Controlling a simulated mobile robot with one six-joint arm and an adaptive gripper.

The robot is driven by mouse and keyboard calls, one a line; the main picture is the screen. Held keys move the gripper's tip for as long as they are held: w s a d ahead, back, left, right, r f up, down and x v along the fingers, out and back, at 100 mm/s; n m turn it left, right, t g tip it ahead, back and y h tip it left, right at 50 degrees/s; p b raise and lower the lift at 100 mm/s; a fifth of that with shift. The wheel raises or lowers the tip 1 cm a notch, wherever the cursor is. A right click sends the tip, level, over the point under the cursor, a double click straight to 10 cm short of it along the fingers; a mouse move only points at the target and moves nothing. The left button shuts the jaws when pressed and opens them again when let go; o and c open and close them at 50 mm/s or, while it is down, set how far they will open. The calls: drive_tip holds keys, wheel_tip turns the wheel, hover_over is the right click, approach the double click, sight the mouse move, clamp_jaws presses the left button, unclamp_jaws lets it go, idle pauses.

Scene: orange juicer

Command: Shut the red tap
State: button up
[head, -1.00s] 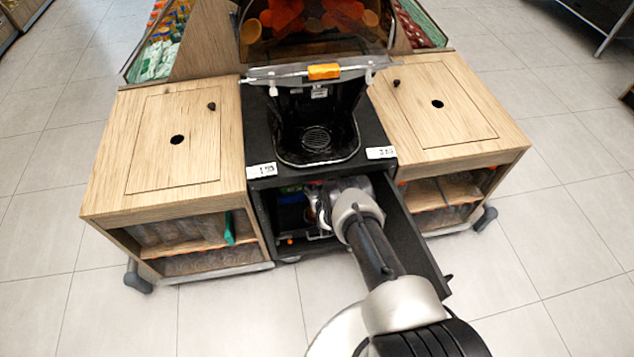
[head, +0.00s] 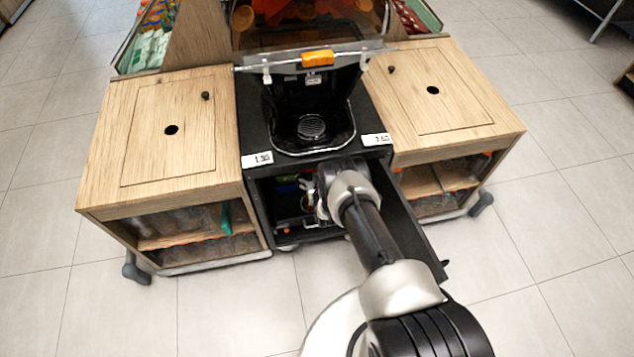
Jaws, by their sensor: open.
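The juicer (head: 312,85) is black with an orange-handled clear front and stands on a black cabinet (head: 262,195). The cabinet is open at the front, with its dark door (head: 405,225) swung out to the right. My arm reaches into this opening. My gripper (head: 311,203) is open at the mouth of the cabinet, largely hidden by my own wrist. I cannot make out the red tap. Small reddish parts show in the dark interior beside the gripper, too small to identify.
Wooden side cabinets stand close on the left (head: 165,125) and right (head: 440,85), with bottles on their shelves. A drip tray (head: 311,128) sits above the opening. A blue and a green item lie inside the cabinet. The tiled floor in front is clear.

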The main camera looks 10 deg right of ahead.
drive_tip(key=v, duration=1)
drive_tip(key=shift+s+r, duration=0.2)
